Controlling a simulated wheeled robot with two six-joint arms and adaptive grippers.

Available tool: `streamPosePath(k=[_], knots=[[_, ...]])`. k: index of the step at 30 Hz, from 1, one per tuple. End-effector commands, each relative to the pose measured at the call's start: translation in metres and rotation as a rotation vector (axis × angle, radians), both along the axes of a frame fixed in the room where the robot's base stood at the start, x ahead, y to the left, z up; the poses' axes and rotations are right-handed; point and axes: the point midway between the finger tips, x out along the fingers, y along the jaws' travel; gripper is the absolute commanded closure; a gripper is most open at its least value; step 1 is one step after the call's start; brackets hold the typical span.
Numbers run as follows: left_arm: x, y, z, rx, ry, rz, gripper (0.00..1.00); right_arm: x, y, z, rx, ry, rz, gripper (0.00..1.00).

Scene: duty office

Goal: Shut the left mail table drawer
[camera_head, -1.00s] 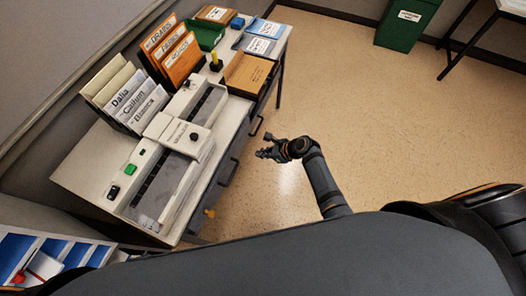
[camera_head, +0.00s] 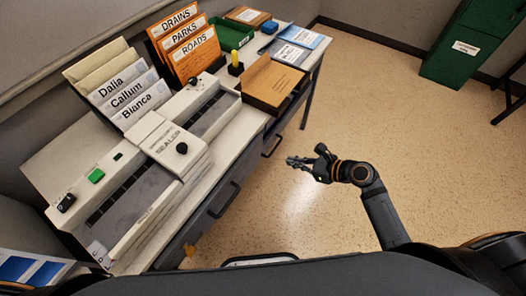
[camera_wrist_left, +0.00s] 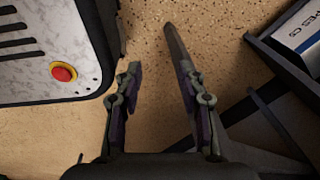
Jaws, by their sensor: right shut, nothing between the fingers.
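The mail table (camera_head: 45,165) runs along the wall on the left of the head view. Its front has dark drawer faces; the nearer, left drawer (camera_head: 223,200) and a farther drawer (camera_head: 271,146) have dark bar handles. How far the left drawer is out is unclear here. In the left wrist view, a dark, open-topped, drawer-like box (camera_wrist_left: 272,58) holds a white and blue pack. My left gripper (camera_wrist_left: 159,88) is open and empty beside it, apart from it. My right gripper (camera_head: 302,163) is shut and empty over the floor, right of the table front.
A sealer machine (camera_head: 165,140), name folders (camera_head: 125,90), orange folders (camera_head: 190,45) and a brown box (camera_head: 272,82) stand on the tabletop. The floor (camera_head: 390,110) between is clear.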

Motion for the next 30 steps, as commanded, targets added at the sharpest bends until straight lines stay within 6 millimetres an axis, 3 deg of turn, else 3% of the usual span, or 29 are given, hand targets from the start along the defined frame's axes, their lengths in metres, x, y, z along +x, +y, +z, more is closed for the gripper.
streamPosePath(k=[3,6,15,21,30], knots=[[-0.017,0.005,-0.004,0.006,0.027,-0.001,0.60,0.009,0.011,-0.007,0.005,-0.002,-0.005,1.00],[-0.018,0.004,-0.007,0.004,0.028,0.000,0.60,0.020,0.025,-0.018,0.007,-0.001,-0.004,1.00],[0.011,-0.012,-0.013,-0.015,-0.017,0.004,0.60,0.054,0.069,-0.050,0.004,0.001,-0.001,1.00],[0.009,-0.011,-0.011,-0.014,-0.014,0.004,0.60,0.072,0.091,-0.048,0.000,-0.001,-0.001,1.00],[-0.001,-0.006,-0.012,-0.007,0.002,0.002,0.60,0.077,0.098,-0.049,-0.002,0.001,-0.001,1.00]])
